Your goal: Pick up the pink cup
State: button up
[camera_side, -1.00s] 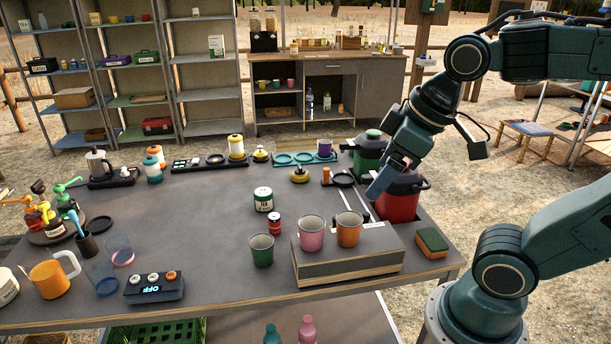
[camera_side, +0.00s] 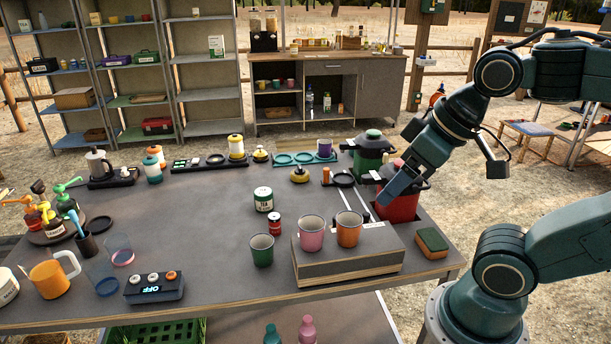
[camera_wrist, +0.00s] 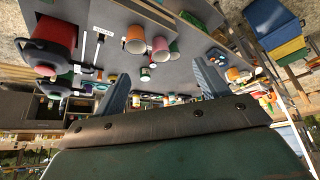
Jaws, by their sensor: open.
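The pink cup (camera_side: 311,235) stands upright on a low grey riser (camera_side: 345,265) at the table's front right. It also shows near the top middle of the wrist view (camera_wrist: 160,48). An orange cup (camera_side: 348,230) stands just right of it on the same riser. A green cup (camera_side: 261,250) stands on the tabletop to its left. My gripper (camera_side: 386,199) is up and to the right of the pink cup, in front of the red pot, apart from the cups. In the wrist view its two fingers (camera_wrist: 162,86) are spread with nothing between them.
A red pot (camera_side: 400,206) and a green pot (camera_side: 370,150) sit at the table's right. A red-labelled jar (camera_side: 274,224) and a white tin (camera_side: 263,199) stand behind the cups. A sponge (camera_side: 432,243) lies right of the riser.

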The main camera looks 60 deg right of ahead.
jog(key=shift+o, duration=0.3)
dwell(0.4)
jog(key=m+g, duration=0.6)
jog(key=m, duration=1.3)
send_over(312, 224)
jog(key=s+a, duration=0.1)
jog(key=a, duration=0.1)
notch_tip(312, 224, down, 4)
jog(key=shift+s+f, duration=0.1)
jog(key=shift+f, duration=0.1)
jog(key=shift+f, duration=0.1)
notch_tip(312, 224, down, 8)
jog(key=shift+f, duration=0.2)
jog(key=shift+f, duration=2.6)
